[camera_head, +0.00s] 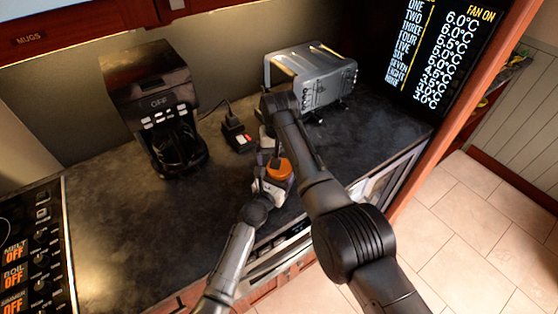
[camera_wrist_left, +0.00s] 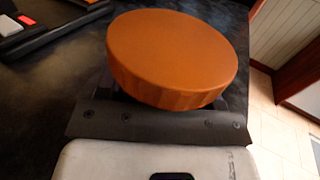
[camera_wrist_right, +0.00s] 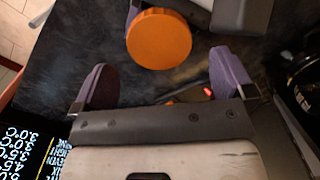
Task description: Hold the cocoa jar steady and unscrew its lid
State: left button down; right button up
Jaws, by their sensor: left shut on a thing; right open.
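The cocoa jar stands near the counter's front edge, and its round orange lid (camera_head: 279,168) is on top. The lid fills the upper middle of the left wrist view (camera_wrist_left: 172,55) and hides the jar body there. My left gripper (camera_head: 274,184) is shut on the jar below the lid; its fingertips are mostly hidden. My right gripper (camera_wrist_right: 163,85) is open and empty, its two purple fingers spread apart. In the right wrist view the lid (camera_wrist_right: 158,40) lies beyond these fingers, apart from them. In the head view my right arm partly hides its own gripper.
A coffee maker (camera_head: 152,98) stands at the back left and a silver toaster (camera_head: 320,76) behind my right arm. A small black box (camera_head: 238,136) sits between them. A stove (camera_head: 35,250) is at the left. The left middle of the dark counter (camera_head: 125,225) is clear.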

aim_at(279, 178)
jog(key=r, duration=0.2)
jog(key=w+r, duration=0.1)
jog(key=shift+d+r+t, duration=0.25)
jog(key=shift+d+t, duration=0.05)
jog(key=shift+t, duration=0.1)
jog(key=shift+c, duration=0.2)
jog(key=m, duration=0.2)
jog(key=shift+s+a+r+m, duration=0.1)
jog(key=shift+s+m, duration=0.05)
jog(key=shift+m, duration=0.15)
jog(key=shift+s+a+m+g, duration=0.1)
jog(key=shift+s+m+g, duration=0.05)
jog(key=shift+m, duration=0.45)
jog(key=shift+s+a+m+g, duration=0.1)
jog(key=shift+m+g, duration=0.05)
jog(key=shift+m, duration=0.45)
jog(key=shift+s+m, duration=0.1)
jog(key=shift+m, duration=1.1)
jog(key=shift+f, duration=3.95)
jog(key=shift+c, duration=0.3)
